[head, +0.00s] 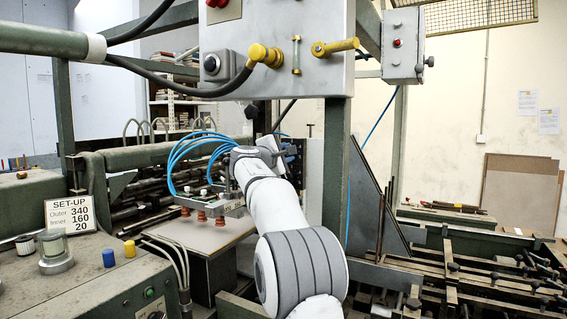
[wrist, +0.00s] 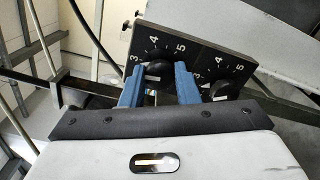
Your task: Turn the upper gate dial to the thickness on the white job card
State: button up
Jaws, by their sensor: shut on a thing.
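In the wrist view, a black dial plate (wrist: 196,52) carries two dials side by side, each with white numbers including 3, 4 and 5. My gripper (wrist: 159,80), with blue fingers, is shut on the black knob (wrist: 157,68) of the left dial. The knob's pointer is hidden or too dark to read. I cannot tell which dial is the upper one. In the head view, a white card (head: 70,215) reads SET-UP, Outer 340, Inner 160 and 20.
A grey control box (head: 278,45) with a yellow handle hangs above my arm. A suction-cup frame (head: 212,200) with blue hoses is left of the arm. Two white sheets (head: 527,103) on the far wall are too small to read. Metal rails fill the right.

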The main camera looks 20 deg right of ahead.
jog(key=shift+s+d+r+m+b, duration=0.1)
jog(key=shift+m+b, duration=0.25)
jog(key=shift+m, duration=0.25)
jog(key=shift+r, duration=0.1)
jog(key=o, duration=0.8)
jog(key=shift+d, duration=0.15)
jog(key=shift+o, duration=0.9)
jog(key=shift+f, duration=0.2)
jog(key=b+v, duration=0.2)
jog(key=v, duration=0.5)
jog(key=shift+s+a+b, duration=0.15)
jog(key=shift+a+b, duration=0.25)
